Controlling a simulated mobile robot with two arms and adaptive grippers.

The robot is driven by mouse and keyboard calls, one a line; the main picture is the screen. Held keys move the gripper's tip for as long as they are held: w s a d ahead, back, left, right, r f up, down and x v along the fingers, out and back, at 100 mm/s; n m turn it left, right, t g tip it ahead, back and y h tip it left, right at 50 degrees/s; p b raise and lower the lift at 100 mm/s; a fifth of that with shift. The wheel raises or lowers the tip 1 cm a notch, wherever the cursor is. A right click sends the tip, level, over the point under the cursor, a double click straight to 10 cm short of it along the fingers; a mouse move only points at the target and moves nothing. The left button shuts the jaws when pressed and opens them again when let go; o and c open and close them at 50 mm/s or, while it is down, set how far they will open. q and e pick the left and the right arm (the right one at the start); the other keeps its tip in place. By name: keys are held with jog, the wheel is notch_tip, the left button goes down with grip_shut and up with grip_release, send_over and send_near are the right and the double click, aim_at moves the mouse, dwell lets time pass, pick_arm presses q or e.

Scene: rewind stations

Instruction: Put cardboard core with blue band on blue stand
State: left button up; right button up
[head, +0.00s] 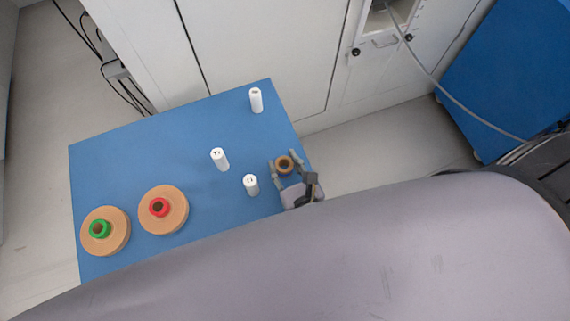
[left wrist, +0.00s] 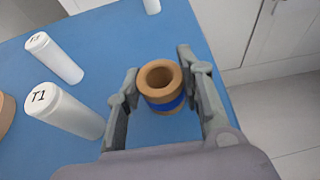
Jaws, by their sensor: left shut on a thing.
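The cardboard core with blue band (head: 285,165) is a short brown hollow tube near the right edge of the blue table. In the left wrist view its blue band (left wrist: 168,104) shows around its lower part, and it looks upright. My left gripper (head: 283,158) is shut on it, one finger on each side, as the left wrist view (left wrist: 158,65) also shows. I cannot tell whether the core touches the table. No blue stand can be made out in either view. My right gripper is not in view.
The blue table (head: 120,170) holds three white cylinders (head: 256,100) (head: 220,159) (head: 251,185). At its left are two tan discs (head: 176,222) (head: 116,245), with a red ring (head: 159,207) and a green ring (head: 100,229) at their centres. White cabinets (head: 265,50) stand behind.

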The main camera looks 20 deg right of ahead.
pick_arm(q)
jog(key=shift+f, duration=0.15)
jog(key=o, duration=0.9)
jog(key=shift+s+r, duration=0.2)
jog(key=shift+b+v, duration=1.3)
jog(key=shift+v, duration=4.55)
jog(key=shift+r, duration=0.1)
